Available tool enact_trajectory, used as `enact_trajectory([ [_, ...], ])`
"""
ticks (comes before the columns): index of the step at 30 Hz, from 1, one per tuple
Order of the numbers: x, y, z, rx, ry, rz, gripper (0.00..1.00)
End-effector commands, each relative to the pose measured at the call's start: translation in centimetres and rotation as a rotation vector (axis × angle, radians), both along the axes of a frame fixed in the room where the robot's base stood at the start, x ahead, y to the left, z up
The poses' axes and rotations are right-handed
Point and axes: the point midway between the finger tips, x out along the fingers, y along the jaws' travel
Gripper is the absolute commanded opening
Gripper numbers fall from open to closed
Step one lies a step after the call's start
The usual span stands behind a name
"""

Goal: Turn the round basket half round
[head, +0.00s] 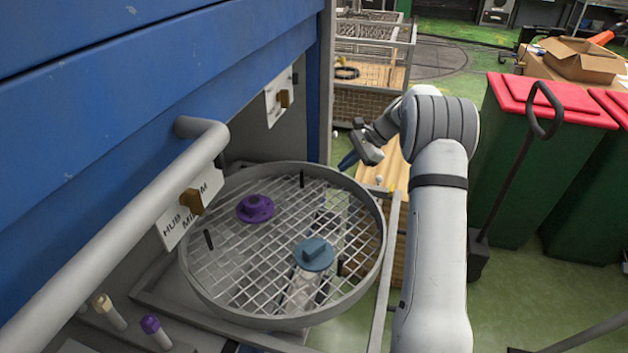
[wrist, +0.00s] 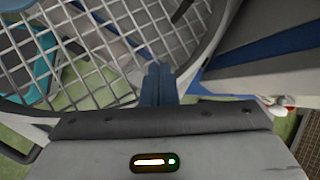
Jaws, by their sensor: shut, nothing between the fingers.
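The round basket (head: 372,276) is a shallow grey ring with a wire-mesh floor, lying flat at the centre of the head view. Several short black pegs stand up from its mesh. A purple flanged hub (head: 255,208) lies on the mesh left of centre, and a teal disc with a raised block (head: 314,254) lies toward the front right. My gripper (head: 347,163) is at the basket's far right side, close to the rim. In the wrist view its blue fingers (wrist: 158,85) are together and empty beside the rim (wrist: 212,38); I cannot tell whether they touch it.
A blue cabinet (head: 150,90) with a grey bar handle (head: 110,240) stands close on the left. A labelled plate (head: 190,208) hangs beside the basket. Purple and tan pegs (head: 152,328) stand at the front left. Green bins with red lids (head: 510,160) stand at right.

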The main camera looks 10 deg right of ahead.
Motion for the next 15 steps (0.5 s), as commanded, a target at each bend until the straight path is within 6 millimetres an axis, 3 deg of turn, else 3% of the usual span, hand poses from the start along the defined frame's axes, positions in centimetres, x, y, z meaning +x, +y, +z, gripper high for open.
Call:
enact_trajectory([
  [6, -1.0, -1.5, 0.4, 0.168, 0.219, -0.374, 0.00],
  [15, -1.0, -1.1, 0.1, 0.230, 0.302, -0.495, 0.00],
])
